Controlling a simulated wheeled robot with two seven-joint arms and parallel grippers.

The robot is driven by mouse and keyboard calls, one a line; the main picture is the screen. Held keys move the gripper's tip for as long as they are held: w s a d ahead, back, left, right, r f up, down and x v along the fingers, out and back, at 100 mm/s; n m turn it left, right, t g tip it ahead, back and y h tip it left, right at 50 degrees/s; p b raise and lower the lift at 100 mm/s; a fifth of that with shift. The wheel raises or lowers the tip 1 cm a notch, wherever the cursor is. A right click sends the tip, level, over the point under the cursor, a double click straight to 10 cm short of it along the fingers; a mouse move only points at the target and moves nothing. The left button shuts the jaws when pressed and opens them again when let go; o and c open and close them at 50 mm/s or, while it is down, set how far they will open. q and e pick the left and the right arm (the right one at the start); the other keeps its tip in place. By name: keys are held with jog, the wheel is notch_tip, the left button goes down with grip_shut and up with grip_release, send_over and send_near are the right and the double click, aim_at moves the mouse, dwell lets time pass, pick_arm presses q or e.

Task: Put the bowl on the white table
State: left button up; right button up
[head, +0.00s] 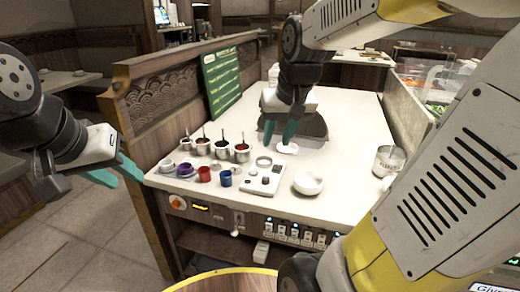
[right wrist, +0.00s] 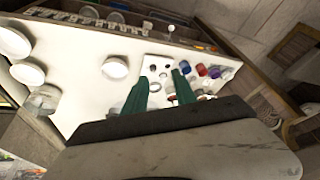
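A white bowl (head: 308,184) stands upright on the front part of the white table (head: 330,215), right of the sauce wells panel. A round white bowl (right wrist: 115,67) also shows in the right wrist view. My right gripper (head: 280,137) points down over the table, behind and left of the bowl. Its teal fingers are apart in the right wrist view (right wrist: 160,78), with nothing seen held between them. A small white dish-like thing (head: 287,149) shows by its fingertips; contact cannot be told. My left gripper (head: 118,172) is open and empty, left of the table's edge.
The panel (head: 263,180) and several cups, including a red cup (head: 204,174) and a blue cup (head: 225,178), fill the front left. A green menu board (head: 222,82) borders the left.

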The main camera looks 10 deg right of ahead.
jog(key=s+a+r+n+t+y, duration=0.1)
jog(key=s+a, duration=0.3)
jog(key=s, duration=0.5)
jog(key=shift+s+a+t, duration=0.15)
jog(key=shift+s+t, duration=0.15)
dwell(0.5)
